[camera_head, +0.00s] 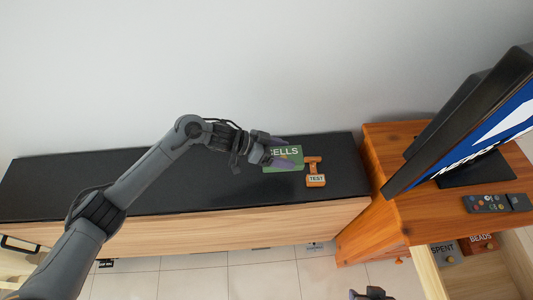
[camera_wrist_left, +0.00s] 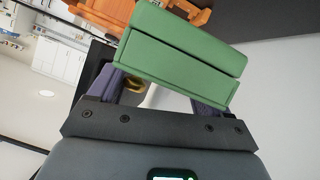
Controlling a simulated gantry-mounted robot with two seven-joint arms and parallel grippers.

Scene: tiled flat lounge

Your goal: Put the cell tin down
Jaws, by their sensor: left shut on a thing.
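The cell tin (camera_head: 296,153) is a green box with "CELLS" in white on its lid. My left gripper (camera_head: 280,151) is shut on it, over the black top of the low cabinet (camera_head: 110,181). I cannot tell whether the tin touches the top. In the left wrist view the green tin (camera_wrist_left: 185,58) sits between the purple fingers, its lid seam showing. A dark part at the bottom edge of the head view looks like my right gripper (camera_head: 370,294); its fingers cannot be made out.
An orange tester (camera_head: 316,180) marked "TEST" lies just right of the tin. A wooden stand (camera_head: 420,215) at the right holds a screen (camera_head: 470,135) and a remote (camera_head: 497,203). Its open drawer has compartments labelled "SPENT" (camera_head: 443,248) and "BEADS" (camera_head: 481,241). The cabinet's left part is clear.

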